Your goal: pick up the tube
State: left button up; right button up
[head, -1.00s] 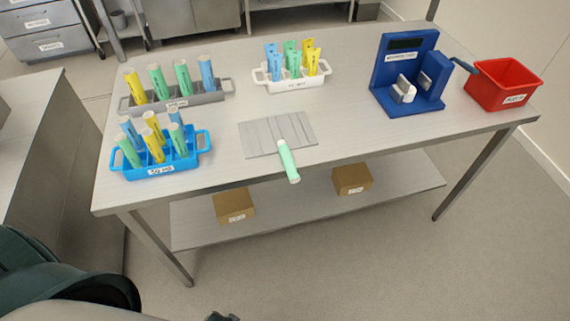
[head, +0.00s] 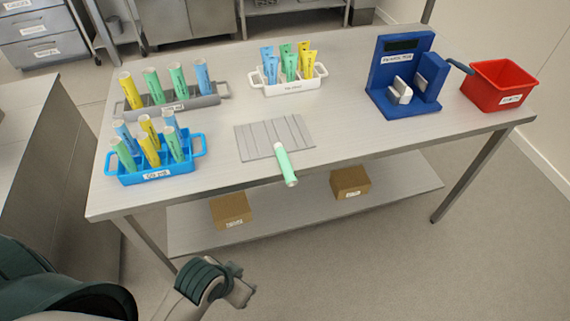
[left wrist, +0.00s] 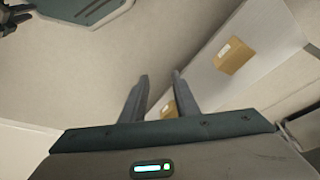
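A green tube (head: 285,163) lies on the grey ridged plate (head: 256,139) near the table's front edge. Its near end juts out past that edge. My left gripper (head: 244,293) is low in front of the table, below and left of the tube, and apart from it. In the left wrist view its two fingers (left wrist: 158,88) stand apart with nothing between them. The tube does not show in the left wrist view. My right gripper does not show in the head view.
Blue (head: 143,180), grey (head: 219,91) and white (head: 317,73) racks hold several coloured tubes. A blue device (head: 402,66) and a red bin (head: 494,91) stand at the right. Cardboard boxes (head: 232,211) sit on the lower shelf. The tabletop right of the plate is clear.

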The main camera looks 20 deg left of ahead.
pick_arm(q)
jog(key=w+d+r+m+h, duration=0.2)
jog(key=w+d+r+m, duration=0.45)
jog(key=w+m, duration=0.2)
jog(key=w+d+r+m+h, duration=0.2)
jog(key=w+d+r+m, duration=0.5)
jog(key=w, duration=0.3)
jog(key=w+a+r+m+g+y, duration=0.1)
jog(key=w+a+r+m, duration=0.3)
jog(key=a+r, duration=0.4)
jog(key=w+a+r+m+g+y, duration=0.1)
jog(key=w+a+r+m, duration=0.4)
jog(key=r, duration=0.7)
jog(key=a+m+y, duration=0.1)
jog(key=a, duration=0.1)
jog(key=shift+w+a+g, duration=0.3)
jog(key=shift+a, duration=0.1)
jog(key=p, duration=0.3)
send_over(282, 157)
jog(key=shift+s+a+f, duration=0.1)
jog(key=shift+a+f, duration=0.05)
jog(key=shift+f, duration=1.85)
jog(key=shift+s+a+f, duration=0.1)
jog(key=shift+a+f, duration=0.05)
jog(key=shift+f, duration=1.85)
jog(key=shift+s+a+f, duration=0.1)
jog(key=shift+a+f, duration=0.05)
jog(key=shift+f, duration=1.85)
